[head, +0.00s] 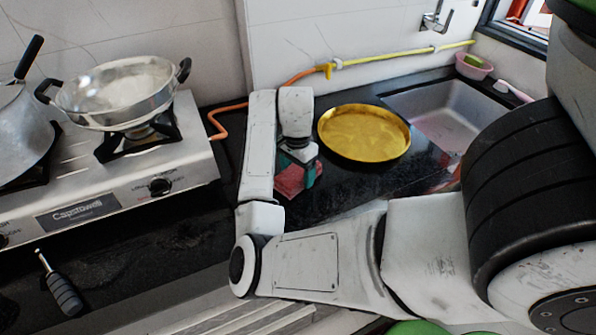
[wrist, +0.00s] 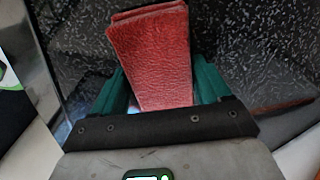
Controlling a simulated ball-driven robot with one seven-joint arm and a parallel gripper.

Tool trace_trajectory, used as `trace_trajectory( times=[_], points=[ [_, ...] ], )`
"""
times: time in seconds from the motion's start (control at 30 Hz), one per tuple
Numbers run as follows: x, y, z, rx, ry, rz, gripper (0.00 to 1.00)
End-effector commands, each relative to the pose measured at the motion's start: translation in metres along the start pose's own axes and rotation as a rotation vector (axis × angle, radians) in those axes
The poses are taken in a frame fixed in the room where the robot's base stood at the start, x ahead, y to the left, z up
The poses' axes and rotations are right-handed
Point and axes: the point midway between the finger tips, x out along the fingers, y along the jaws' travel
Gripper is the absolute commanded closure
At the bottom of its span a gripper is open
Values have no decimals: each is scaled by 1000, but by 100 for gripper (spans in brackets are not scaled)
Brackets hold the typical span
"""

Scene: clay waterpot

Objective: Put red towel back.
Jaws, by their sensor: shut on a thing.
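The red towel (wrist: 152,55) is a folded, fuzzy red cloth in the middle of the wrist view. In the head view the towel (head: 290,178) shows partly below my wrist, over the black counter. My gripper (wrist: 158,88) has green fingers on both sides of the towel, and it is shut on the towel. In the head view my gripper (head: 304,170) is partly hidden by my arm. I cannot tell whether the towel touches the counter.
A round golden pan (head: 364,133) lies on the counter just right of my gripper. A sink (head: 440,115) is beyond it. A gas stove (head: 185,150) with a steel wok (head: 122,92) stands on the left. A dark-handled tool (head: 62,292) lies at lower left.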

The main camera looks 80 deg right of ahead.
Motion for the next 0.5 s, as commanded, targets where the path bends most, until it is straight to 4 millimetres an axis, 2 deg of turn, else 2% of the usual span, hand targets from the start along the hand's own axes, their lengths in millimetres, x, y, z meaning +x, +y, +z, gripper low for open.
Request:
trace_trajectory(
  times=[0.4,0.43,0.5],
  points=[
    [6,0,-1,1,-1,0,57],
    [5,-1,-1,1,-1,0,22],
    [5,-1,-1,1,-1,0,15]
  ],
)
